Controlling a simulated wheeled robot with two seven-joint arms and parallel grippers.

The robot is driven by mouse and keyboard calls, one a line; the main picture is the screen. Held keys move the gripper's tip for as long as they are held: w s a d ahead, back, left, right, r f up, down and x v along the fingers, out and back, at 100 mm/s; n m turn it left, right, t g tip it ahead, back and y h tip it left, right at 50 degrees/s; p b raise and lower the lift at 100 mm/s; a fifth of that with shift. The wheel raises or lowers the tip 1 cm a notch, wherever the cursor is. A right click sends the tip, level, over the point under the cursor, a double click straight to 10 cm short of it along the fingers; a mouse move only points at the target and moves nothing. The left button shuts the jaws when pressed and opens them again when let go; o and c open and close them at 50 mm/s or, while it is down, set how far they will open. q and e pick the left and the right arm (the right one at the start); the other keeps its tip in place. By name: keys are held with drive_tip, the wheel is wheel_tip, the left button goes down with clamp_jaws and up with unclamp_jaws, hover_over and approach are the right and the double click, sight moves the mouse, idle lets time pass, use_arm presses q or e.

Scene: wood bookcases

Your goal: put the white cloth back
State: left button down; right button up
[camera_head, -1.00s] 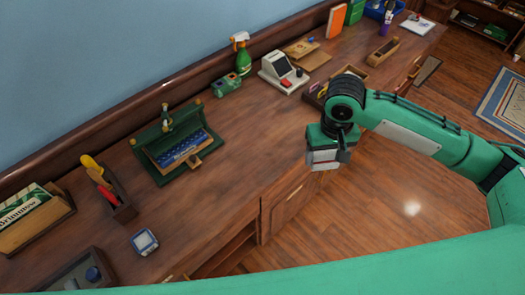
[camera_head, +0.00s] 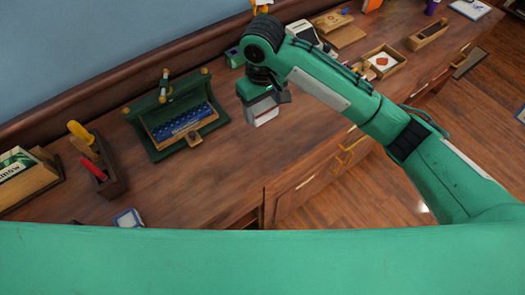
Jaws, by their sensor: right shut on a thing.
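My right gripper (camera_head: 264,98) hangs over the wooden counter right of the green stand, pointing down. It is shut on the white cloth (camera_head: 263,111), a small folded white piece with a thin reddish line. The cloth's lower end shows below the jaws; its upper part is hidden by them. Whether it touches the counter I cannot tell. My left gripper is out of view.
A green stand with a blue box (camera_head: 183,126) is on the counter (camera_head: 215,180), with a wooden tool holder (camera_head: 104,178) to its left. A wooden tray (camera_head: 384,62) and a white device (camera_head: 302,32) stand right of my wrist. Counter in front of the green stand is clear.

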drive_tip(key=p, duration=0.2)
hover_over(263, 153)
wheel_tip(263, 153, down, 14)
drive_tip(key=shift+r, duration=0.1)
drive_tip(key=shift+f, duration=2.65)
drive_tip(key=shift+f, duration=0.15)
drive_tip(key=o, duration=0.9)
wheel_tip(263, 153, up, 12)
drive_tip(key=shift+a+r+b, duration=0.1)
drive_tip(key=shift+r+b, duration=0.1)
drive_tip(key=shift+b, duration=0.4)
drive_tip(key=shift+s+f, duration=0.1)
